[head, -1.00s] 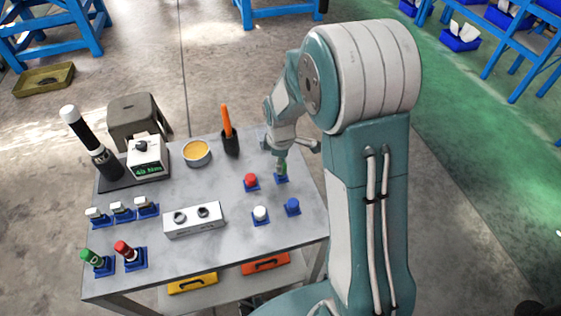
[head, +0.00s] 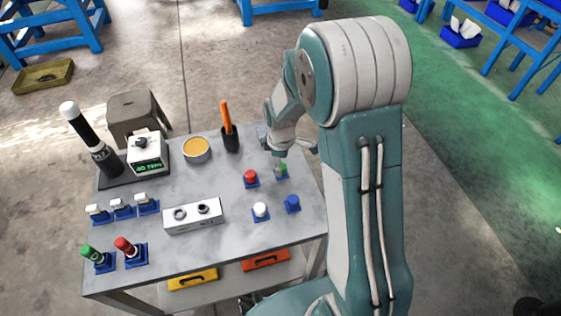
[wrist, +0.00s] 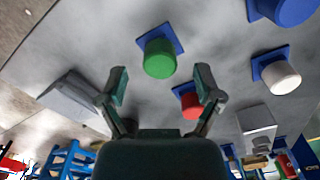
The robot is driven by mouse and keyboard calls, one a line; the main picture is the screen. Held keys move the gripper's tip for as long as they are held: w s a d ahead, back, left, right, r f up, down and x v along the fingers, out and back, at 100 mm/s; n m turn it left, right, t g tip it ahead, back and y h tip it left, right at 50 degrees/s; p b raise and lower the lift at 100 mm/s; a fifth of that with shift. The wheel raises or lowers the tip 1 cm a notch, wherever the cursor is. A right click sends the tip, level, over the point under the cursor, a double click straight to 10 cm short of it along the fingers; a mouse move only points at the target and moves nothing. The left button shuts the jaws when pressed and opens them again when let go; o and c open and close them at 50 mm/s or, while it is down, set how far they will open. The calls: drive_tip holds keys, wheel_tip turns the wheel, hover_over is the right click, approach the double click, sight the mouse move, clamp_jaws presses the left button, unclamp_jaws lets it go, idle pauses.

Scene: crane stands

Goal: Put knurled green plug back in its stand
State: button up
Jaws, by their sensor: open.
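The green plug (head: 284,168) is at its blue stand (head: 281,176) on the back right of the grey table. The wrist view shows the green plug (wrist: 160,59) upright on the blue square stand (wrist: 177,37), with no visible tilt. My gripper (wrist: 161,84) is open and empty. Its two fingers are apart from the plug, which lies just beyond the fingertips. In the head view my gripper (head: 279,157) is close beside and above the plug and partly covers it. The knurling is too small to make out.
Near the plug stand a red plug (head: 250,177), a white plug (head: 261,210) and a blue plug (head: 292,202). A black cup with an orange handle (head: 227,115) and a yellow-filled bowl (head: 196,149) stand to the left. A white two-hole block (head: 193,226) sits mid-table.

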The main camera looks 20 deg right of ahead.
drive_tip(key=shift+r, duration=2.5)
wheel_tip(320, 180, up, 11)
drive_tip(key=s+r+m+t, duration=0.2)
drive_tip(key=s+r+m, duration=0.2)
drive_tip(key=s, duration=0.6)
drive_tip(key=s+r+m+t, duration=0.3)
drive_tip(key=s+r+m, duration=0.2)
drive_tip(key=s+m, duration=0.3)
drive_tip(key=s, duration=0.3)
drive_tip(key=shift+m+t, duration=0.3)
